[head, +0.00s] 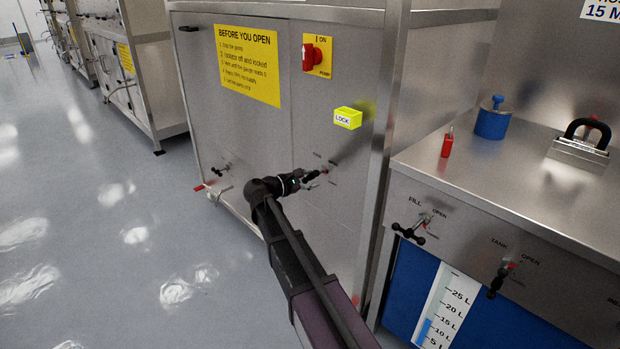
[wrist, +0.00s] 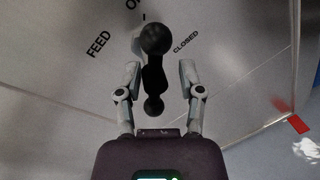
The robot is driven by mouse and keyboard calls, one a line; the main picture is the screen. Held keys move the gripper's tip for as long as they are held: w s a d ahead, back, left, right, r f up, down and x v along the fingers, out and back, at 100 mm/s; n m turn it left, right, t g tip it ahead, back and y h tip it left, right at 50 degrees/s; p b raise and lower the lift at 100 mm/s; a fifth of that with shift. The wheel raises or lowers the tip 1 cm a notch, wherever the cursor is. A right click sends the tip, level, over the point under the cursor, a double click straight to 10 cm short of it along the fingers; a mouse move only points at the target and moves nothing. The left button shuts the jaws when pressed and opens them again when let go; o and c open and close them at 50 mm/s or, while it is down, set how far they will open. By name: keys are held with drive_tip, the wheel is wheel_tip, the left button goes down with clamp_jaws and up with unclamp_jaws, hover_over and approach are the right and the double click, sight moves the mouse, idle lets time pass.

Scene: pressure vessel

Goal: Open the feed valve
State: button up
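The feed valve's black handle (wrist: 154,75) has ball ends and shows in the wrist view against a grey panel marked FEED and CLOSED; a third label is cut off at the top edge. My gripper (wrist: 160,75) is open, with one finger on each side of the handle and a gap visible on both sides. In the head view, my gripper (head: 312,180) is at the cabinet's front panel (head: 270,130), below the yellow LOCK box. There the valve is small and partly covered by my gripper. I cannot tell its exact angle.
A red switch (head: 311,57) and a yellow LOCK box (head: 347,118) are above on the panel. Another valve (head: 219,170) sits lower left. A bench (head: 480,165) at right carries FILL (head: 412,230) and TANK (head: 500,276) valves.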

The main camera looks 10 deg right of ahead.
drive_tip(key=shift+w+r, duration=0.1)
drive_tip(key=shift+w, duration=0.05)
idle(0.3)
drive_tip(key=shift+a+m, duration=0.1)
drive_tip(key=shift+m, duration=0.3)
drive_tip(key=m+p, duration=0.1)
drive_tip(key=m, duration=0.1)
drive_tip(key=shift+m+t+y, duration=0.3)
drive_tip(key=shift+y, duration=0.1)
drive_tip(key=m+t+y, duration=0.1)
drive_tip(key=m, duration=0.4)
drive_tip(key=shift+p, duration=0.3)
drive_tip(key=p+v, duration=0.3)
drive_tip(key=v, duration=1)
drive_tip(key=s+d+r+m+g+y+p, duration=0.2)
drive_tip(key=s+r+p, duration=0.6)
drive_tip(key=p, duration=0.7)
drive_tip(key=s+d+r+m+g+y+p, duration=0.2)
drive_tip(key=s+d+r+g+y+p, duration=0.2)
drive_tip(key=r+p, duration=0.6)
drive_tip(key=s+d+y+p, duration=0.2)
drive_tip(key=s+y+p, duration=0.1)
drive_tip(key=p, duration=0.3)
drive_tip(key=shift+s+d+m+g, duration=0.2)
drive_tip(key=shift+s+m+g, duration=0.1)
drive_tip(key=shift+s+m, duration=0.15)
